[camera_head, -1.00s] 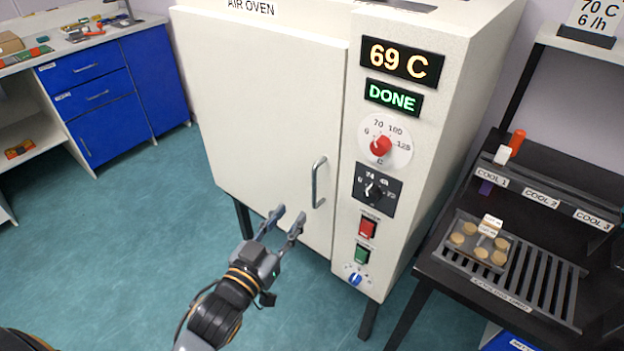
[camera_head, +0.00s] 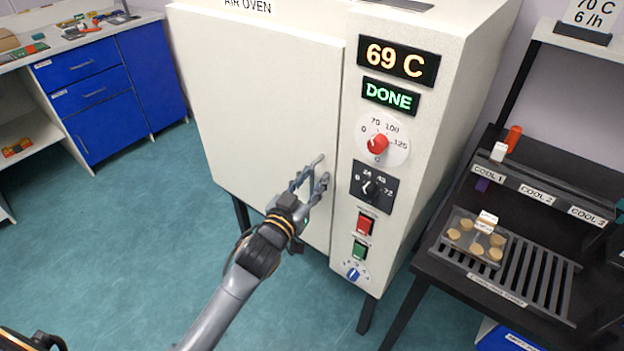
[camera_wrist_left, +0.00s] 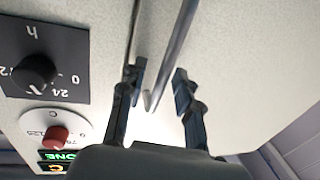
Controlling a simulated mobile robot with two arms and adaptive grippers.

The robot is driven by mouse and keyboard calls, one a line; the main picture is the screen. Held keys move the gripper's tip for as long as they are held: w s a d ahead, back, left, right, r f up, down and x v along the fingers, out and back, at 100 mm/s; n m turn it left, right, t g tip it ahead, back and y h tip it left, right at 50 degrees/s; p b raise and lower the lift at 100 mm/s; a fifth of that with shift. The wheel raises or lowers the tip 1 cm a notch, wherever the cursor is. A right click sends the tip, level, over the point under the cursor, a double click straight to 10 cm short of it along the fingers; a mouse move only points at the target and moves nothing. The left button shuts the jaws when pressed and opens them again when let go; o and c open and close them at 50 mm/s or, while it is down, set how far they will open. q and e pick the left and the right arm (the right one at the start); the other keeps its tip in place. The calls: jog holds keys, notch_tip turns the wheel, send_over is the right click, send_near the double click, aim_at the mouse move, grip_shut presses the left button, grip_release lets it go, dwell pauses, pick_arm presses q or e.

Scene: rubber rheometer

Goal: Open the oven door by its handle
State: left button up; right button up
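The white oven door (camera_head: 255,95) is closed flush with the oven front. Its upright metal handle (camera_head: 314,167) is near the door's right edge, partly hidden by my fingers. My left gripper (camera_head: 309,181) is at the handle, its fingers pointing toward the door. In the left wrist view, the handle bar (camera_wrist_left: 172,48) runs between the two separated fingertips (camera_wrist_left: 160,80). The gripper is open. My right gripper is not in view.
The oven's control panel (camera_head: 383,112) beside the door shows 69 C and DONE, with knobs and switches below. A black cooling rack (camera_head: 540,280) with a tray of tan discs stands right. Blue drawers (camera_head: 95,80) are at back left. The floor (camera_head: 110,240) before the door is clear.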

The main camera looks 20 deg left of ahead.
pick_arm(q)
grip_shut()
jog(key=shift+s+a, duration=0.1)
